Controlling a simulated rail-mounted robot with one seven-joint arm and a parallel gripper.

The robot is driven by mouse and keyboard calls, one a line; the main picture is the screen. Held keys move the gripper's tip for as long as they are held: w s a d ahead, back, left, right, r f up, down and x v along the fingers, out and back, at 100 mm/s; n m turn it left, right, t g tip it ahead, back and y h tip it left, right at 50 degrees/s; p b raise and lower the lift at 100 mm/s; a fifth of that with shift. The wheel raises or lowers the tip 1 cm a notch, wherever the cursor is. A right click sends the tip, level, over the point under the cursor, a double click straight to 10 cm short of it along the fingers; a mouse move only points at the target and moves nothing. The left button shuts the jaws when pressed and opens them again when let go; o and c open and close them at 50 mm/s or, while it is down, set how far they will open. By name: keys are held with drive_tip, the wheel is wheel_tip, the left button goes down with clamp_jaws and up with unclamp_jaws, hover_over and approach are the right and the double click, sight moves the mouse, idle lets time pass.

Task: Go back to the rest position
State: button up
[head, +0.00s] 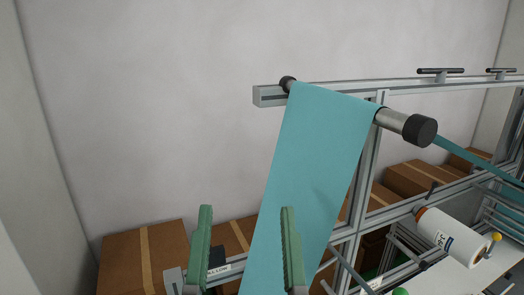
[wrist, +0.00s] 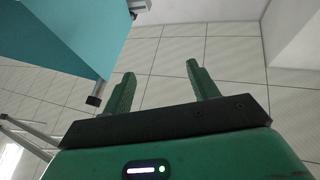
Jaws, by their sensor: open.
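My gripper (head: 246,240) shows at the bottom of the head view with its two green fingers spread apart. Nothing is between the fingertips. In the wrist view, my gripper (wrist: 158,82) is also open and empty, with tiled floor beyond it. In the head view a wide teal sheet (head: 305,170) hangs from a roller behind and to the right of the fingers. The right finger overlaps the sheet in the picture; I cannot tell how far apart they are. A teal surface (wrist: 70,35) also fills the upper left of the wrist view.
The roller has a black end cap (head: 420,131) and sits on a metal frame (head: 368,165) on the right. A white roll (head: 450,238) lies lower right. Cardboard boxes (head: 122,262) stand along the wall (head: 150,110). The space at upper left is clear.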

drive_tip(key=shift+n+t, duration=0.3)
drive_tip(key=shift+t, duration=0.5)
drive_tip(key=s+r, duration=0.1)
drive_tip(key=s+d+r, duration=0.1)
drive_tip(key=s+r, duration=0.1)
drive_tip(key=shift+s+r, duration=0.15)
drive_tip(key=shift+r, duration=0.15)
